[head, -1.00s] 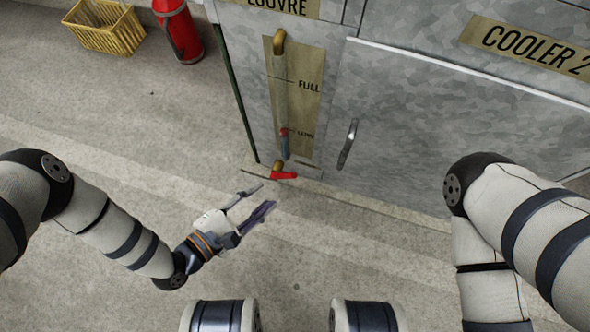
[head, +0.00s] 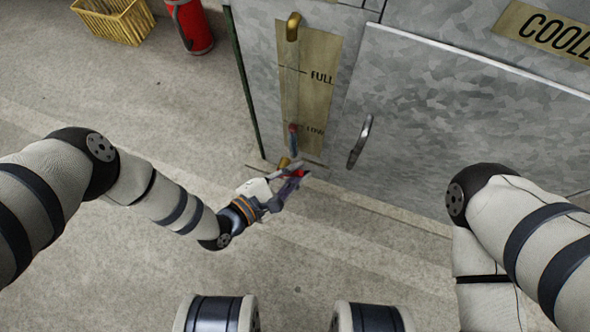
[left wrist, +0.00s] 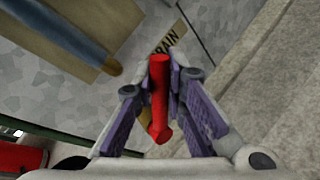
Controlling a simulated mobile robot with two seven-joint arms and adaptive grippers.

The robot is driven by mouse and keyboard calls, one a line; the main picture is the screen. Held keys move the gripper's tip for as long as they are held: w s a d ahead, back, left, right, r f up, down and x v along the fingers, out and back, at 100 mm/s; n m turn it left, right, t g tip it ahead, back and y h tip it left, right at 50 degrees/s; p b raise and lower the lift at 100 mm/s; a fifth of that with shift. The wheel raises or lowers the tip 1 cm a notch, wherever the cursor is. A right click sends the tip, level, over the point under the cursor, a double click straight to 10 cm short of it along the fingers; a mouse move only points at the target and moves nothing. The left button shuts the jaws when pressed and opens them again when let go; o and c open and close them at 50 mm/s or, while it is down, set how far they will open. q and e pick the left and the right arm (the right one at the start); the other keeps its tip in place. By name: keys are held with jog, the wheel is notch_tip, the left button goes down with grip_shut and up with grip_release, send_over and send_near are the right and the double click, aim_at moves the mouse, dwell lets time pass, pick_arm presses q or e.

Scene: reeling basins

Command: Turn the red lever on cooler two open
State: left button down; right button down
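The red lever (head: 300,173) is low on the front of the grey metal cabinet, at a brass fitting (head: 284,163) below the sight glass. In the left wrist view the lever (left wrist: 159,95) stands between my left fingers (left wrist: 162,78). Their tips are drawn in close on both sides of it and appear to touch it. In the head view my left gripper (head: 292,178) covers much of the lever. The cooler 2 label (head: 545,30) is at the upper right. A plate reading "RAIN" (left wrist: 168,40), partly hidden, is behind the lever. My right gripper is out of view.
A sight glass (head: 292,85) with FULL and LOW marks rises above the lever. A metal door handle (head: 360,142) is to its right. A red cylinder (head: 190,25) and a yellow basket (head: 115,20) stand at the upper left. The floor in front is clear.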

pick_arm(q)
jog(key=a+n+h, duration=0.1)
jog(key=r+n+h, duration=0.1)
jog(key=w+a+n+h, duration=0.1)
jog(key=n, duration=0.1)
jog(key=shift+a+r+t, duration=0.2)
jog(key=shift+a+t, duration=0.1)
jog(key=shift+a, duration=0.05)
jog(key=c, duration=1.6)
grip_release()
jog(key=shift+s, duration=0.15)
jog(key=f+v, duration=0.1)
jog(key=v, duration=1.1)
jog(key=shift+r, duration=0.45)
